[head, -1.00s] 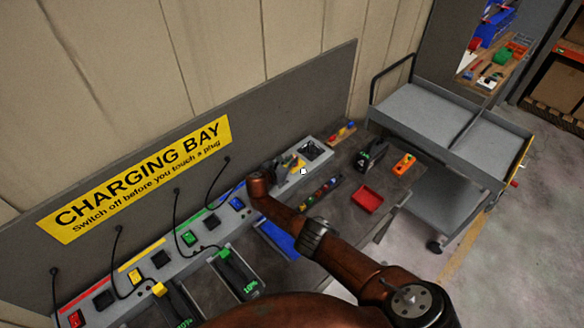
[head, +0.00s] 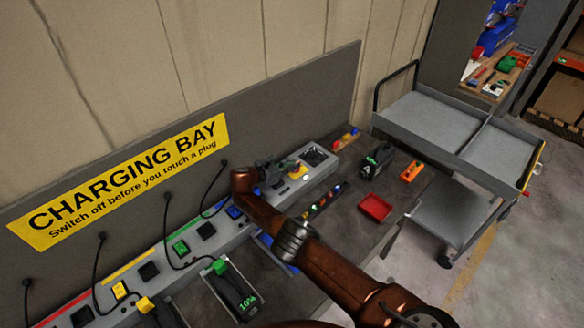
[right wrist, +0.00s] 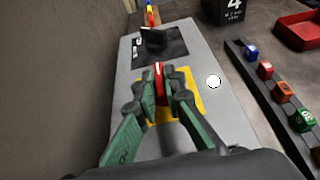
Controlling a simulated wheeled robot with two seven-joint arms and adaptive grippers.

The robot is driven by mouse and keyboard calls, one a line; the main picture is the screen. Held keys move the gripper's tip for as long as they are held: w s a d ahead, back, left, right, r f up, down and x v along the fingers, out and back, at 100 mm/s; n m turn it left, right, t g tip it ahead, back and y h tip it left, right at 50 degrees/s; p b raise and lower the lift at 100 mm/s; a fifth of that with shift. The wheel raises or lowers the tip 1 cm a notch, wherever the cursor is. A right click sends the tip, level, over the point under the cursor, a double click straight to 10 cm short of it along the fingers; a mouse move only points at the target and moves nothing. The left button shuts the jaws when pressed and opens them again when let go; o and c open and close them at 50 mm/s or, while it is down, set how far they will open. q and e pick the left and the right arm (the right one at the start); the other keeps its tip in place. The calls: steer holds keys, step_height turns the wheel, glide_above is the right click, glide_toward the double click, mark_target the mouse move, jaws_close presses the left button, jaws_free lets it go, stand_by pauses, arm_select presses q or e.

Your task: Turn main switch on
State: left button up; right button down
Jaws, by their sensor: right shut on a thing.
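The main switch is a red lever (right wrist: 159,76) on a yellow plate (right wrist: 190,100), set in the grey rail along the wall. In the head view the yellow plate (head: 299,171) shows near the far end of the rail, partly behind my gripper. My right gripper (right wrist: 161,90) has its green-sided fingers on both sides of the red lever and is shut on it. In the head view the right gripper (head: 283,168) is small and dark, so its fingers are hard to make out. A round white lamp or button (right wrist: 213,82) sits beside the plate. My left gripper is out of view.
A black panel (right wrist: 172,45) lies beyond the switch. A rack of coloured pieces (head: 323,203), a red tray (head: 375,207), a black box marked 4 (head: 377,160) and an orange item (head: 411,171) are on the bench. A grey cart (head: 445,125) stands beyond.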

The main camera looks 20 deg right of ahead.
steer(key=shift+r, duration=0.1)
steer(key=c, duration=2)
jaws_free()
steer(key=shift+d, duration=0.1)
step_height(320, 180, up, 10)
steer(key=shift+f, duration=0.1)
